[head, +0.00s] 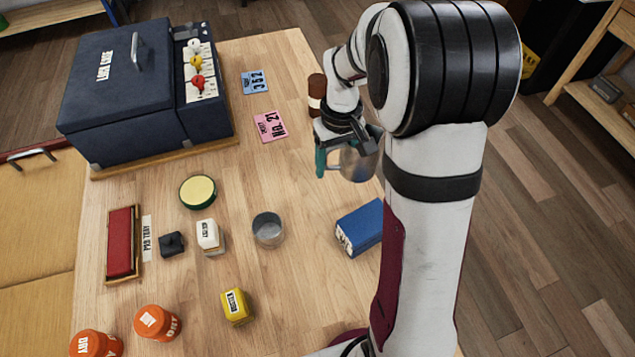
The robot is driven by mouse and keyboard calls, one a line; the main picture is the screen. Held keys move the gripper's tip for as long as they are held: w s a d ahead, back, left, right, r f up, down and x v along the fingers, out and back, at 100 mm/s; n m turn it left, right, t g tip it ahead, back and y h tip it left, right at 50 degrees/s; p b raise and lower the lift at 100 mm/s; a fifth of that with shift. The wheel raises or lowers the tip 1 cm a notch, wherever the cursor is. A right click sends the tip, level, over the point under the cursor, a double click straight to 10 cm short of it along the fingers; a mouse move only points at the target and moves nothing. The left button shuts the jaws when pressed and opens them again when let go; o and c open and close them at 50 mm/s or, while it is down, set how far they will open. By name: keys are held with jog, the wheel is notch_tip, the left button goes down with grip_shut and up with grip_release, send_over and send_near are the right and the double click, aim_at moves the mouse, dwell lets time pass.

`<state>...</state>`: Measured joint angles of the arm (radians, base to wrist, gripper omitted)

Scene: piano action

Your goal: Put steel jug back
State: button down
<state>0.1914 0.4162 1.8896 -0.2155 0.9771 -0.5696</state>
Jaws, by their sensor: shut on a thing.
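The steel jug (357,165) is at the right side of the wooden table, in the head view. My gripper (341,148) is shut on the jug at its upper left side. A teal part shows at the left of the gripper. My arm hides part of the jug's right side. I cannot tell whether the jug's base touches the table or hangs just above it.
A brown jar (317,92) stands just behind my gripper. A blue box (360,228) lies in front of the jug. A grey cup (268,230), a yellow-topped tin (198,191) and a dark blue case (130,95) stand further left. Bare wood separates the jug from the tin.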

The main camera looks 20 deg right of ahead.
jog(key=d, duration=0.2)
jog(key=shift+s+d, duration=0.2)
jog(key=shift+d, duration=0.2)
jog(key=w+a+f, duration=0.2)
jog(key=a, duration=0.1)
jog(key=w+a+f, duration=0.1)
jog(key=a+f, duration=0.1)
jog(key=a, duration=0.1)
jog(key=w+a+f, duration=0.2)
jog(key=a, duration=0.1)
jog(key=shift+w+a+f, duration=0.3)
jog(key=shift+w+f, duration=0.05)
jog(key=shift+a+f, duration=0.1)
jog(key=shift+f, duration=2)
jog(key=shift+c, duration=0.6)
grip_release()
jog(key=shift+f, duration=0.1)
